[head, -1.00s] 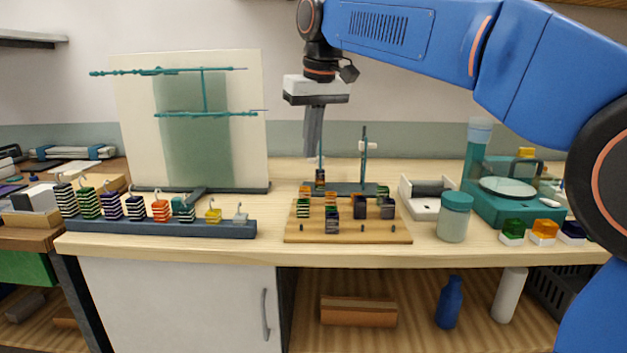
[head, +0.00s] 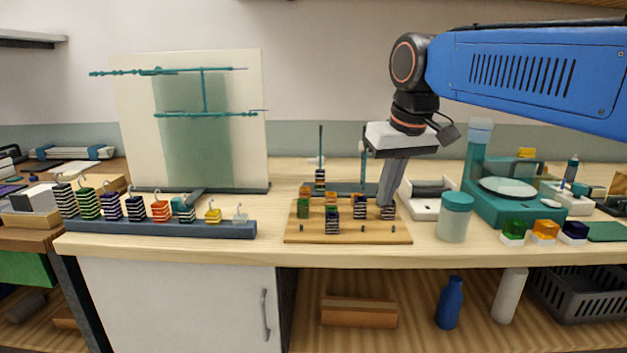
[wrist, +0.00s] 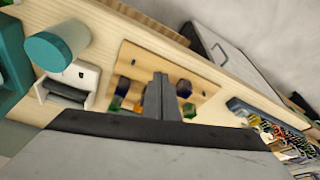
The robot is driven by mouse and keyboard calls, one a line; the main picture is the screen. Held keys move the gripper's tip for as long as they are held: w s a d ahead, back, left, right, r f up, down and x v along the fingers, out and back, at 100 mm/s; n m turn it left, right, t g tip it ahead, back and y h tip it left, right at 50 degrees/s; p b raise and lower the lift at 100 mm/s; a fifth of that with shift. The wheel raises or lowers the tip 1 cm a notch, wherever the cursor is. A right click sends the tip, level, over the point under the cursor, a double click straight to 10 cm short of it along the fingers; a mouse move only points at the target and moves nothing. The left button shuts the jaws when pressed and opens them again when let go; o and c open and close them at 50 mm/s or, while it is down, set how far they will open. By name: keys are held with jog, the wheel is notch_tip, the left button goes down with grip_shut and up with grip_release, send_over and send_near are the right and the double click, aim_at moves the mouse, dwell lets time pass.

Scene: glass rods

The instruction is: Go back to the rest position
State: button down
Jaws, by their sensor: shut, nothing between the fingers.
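My gripper (head: 387,203) is shut and empty. In the head view its long grey fingers point down and slightly left, over the right part of the wooden board (head: 290,238). In the wrist view the gripper (wrist: 158,78) reaches out over the same board (wrist: 203,88). Several small striped and coloured blocks (head: 332,213) stand on the board, left of and beside the fingertips. The fingers hide part of the board's right side. I cannot tell whether the fingertips touch anything.
A teal-lidded jar (head: 455,220) and a white holder (head: 425,205) stand right of the board. A teal balance (head: 500,200) is farther right. A rail with hooked striped weights (head: 160,229) and a panel with teal rods (head: 135,110) are at left.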

jog(key=s+d+f+m, duration=0.1)
jog(key=s+d+f, duration=0.3)
jog(key=s+f, duration=0.3)
jog(key=s+d+f+m+t, duration=0.1)
jog(key=s+d+f, duration=0.4)
jog(key=s+f, duration=0.2)
jog(key=s+d+f+m+h, duration=0.1)
jog(key=s+d+f, duration=0.4)
jog(key=s+f, duration=0.2)
notch_tip(320, 180, down, 3)
jog(key=shift+d+r+m, duration=0.1)
jog(key=shift+d+m, duration=0.05)
jog(key=shift+m, duration=0.15)
